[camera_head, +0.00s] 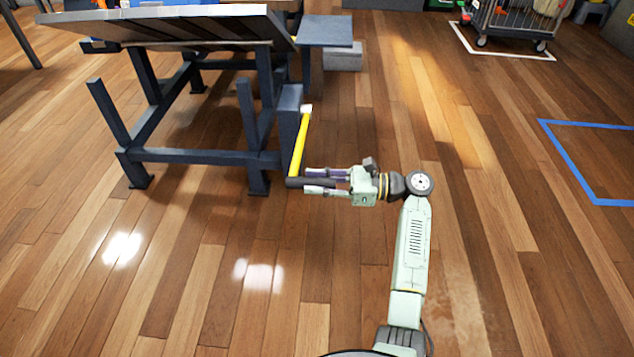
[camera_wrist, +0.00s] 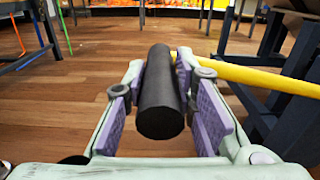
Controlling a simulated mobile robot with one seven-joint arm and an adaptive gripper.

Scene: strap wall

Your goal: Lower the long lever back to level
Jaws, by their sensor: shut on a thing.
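The long lever is a yellow bar (camera_head: 299,146) with a black cylindrical grip (camera_head: 294,183) at its near end. Its far end meets a dark post of the frame at the left. In the wrist view the black grip (camera_wrist: 161,95) lies between the two purple finger pads, and the yellow bar (camera_wrist: 262,78) runs off to the right behind a finger. My gripper (camera_head: 322,181) is shut on the black grip, reaching in from the right; it also shows in the wrist view (camera_wrist: 163,112). In the head view the bar slants up and away from the grip; its exact tilt is hard to tell.
A dark blue frame (camera_head: 203,156) with a tilted grey panel (camera_head: 190,25) stands left of the lever. A small blue table (camera_head: 322,31) and a grey block (camera_head: 343,56) are behind. Blue tape (camera_head: 580,160) marks the right floor. The wooden floor nearby is clear.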

